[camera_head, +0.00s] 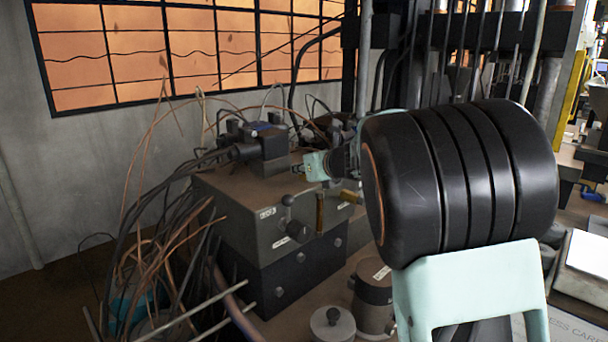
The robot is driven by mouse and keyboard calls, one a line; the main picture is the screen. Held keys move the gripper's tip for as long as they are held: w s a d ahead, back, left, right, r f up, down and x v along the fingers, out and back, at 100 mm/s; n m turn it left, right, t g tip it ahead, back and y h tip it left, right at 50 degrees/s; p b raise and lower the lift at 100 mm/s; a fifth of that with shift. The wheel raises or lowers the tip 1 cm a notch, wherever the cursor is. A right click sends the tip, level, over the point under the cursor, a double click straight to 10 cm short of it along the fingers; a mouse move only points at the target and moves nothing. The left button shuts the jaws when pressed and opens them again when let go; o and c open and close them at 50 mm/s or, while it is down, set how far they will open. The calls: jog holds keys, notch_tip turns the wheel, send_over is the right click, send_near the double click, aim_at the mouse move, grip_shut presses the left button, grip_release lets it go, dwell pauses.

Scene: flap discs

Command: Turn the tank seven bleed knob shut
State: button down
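A grey-brown box (242,215) stands on a dark block and carries several controls on its front. A dark round knob (298,231) sticks out of the front, with a pale label (282,243) near it. A small lever with a black ball (287,200) stands just above it. I cannot read any label as tank seven, so I cannot tell which control is the bleed knob. What seems to be my gripper (312,167), pale green and black, is above and right of these controls, apart from the round knob. Its fingers are too small and partly hidden to judge.
My large black and pale green arm link hides much of the right side. Cables and copper-coloured tubes (150,270) crowd the left. A dark canister (372,295) and a round lidded pot (333,324) stand in front of the box. Hoses and columns rise behind.

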jog(key=shift+m+t+h, duration=0.3)
jog(key=shift+m+h, duration=0.8)
jog(key=shift+h, duration=0.2)
jog(key=shift+a+m+h, duration=0.1)
jog(key=shift+m+h, duration=0.5)
jog(key=shift+h, duration=0.1)
jog(key=shift+m+h, duration=1.2)
jog(key=shift+h, duration=0.2)
jog(key=shift+r+m+h+p, duration=0.1)
jog(key=shift+m+h+p, duration=0.4)
jog(key=shift+p, duration=0.1)
jog(key=m+h+p, duration=0.1)
jog(key=p, duration=0.1)
jog(key=m+h+p, duration=0.1)
jog(key=h+p, duration=0.1)
jog(key=m+g+h+p, duration=0.1)
jog(key=m+p, duration=0.1)
jog(key=shift+r, duration=0.25)
jog(key=m+g+h+p, duration=0.1)
jog(key=m+h+p, duration=0.1)
jog(key=p, duration=0.2)
jog(key=shift+f+g+h, duration=0.1)
jog(key=shift+g+h, duration=0.2)
jog(key=shift+g, duration=0.1)
jog(key=shift+f+m+g+h+p, duration=0.15)
jog(key=shift+m+g+h+p, duration=0.35)
jog(key=shift+p, duration=0.65)
jog(key=shift+f+m, duration=0.1)
jog(key=shift+m, duration=0.2)
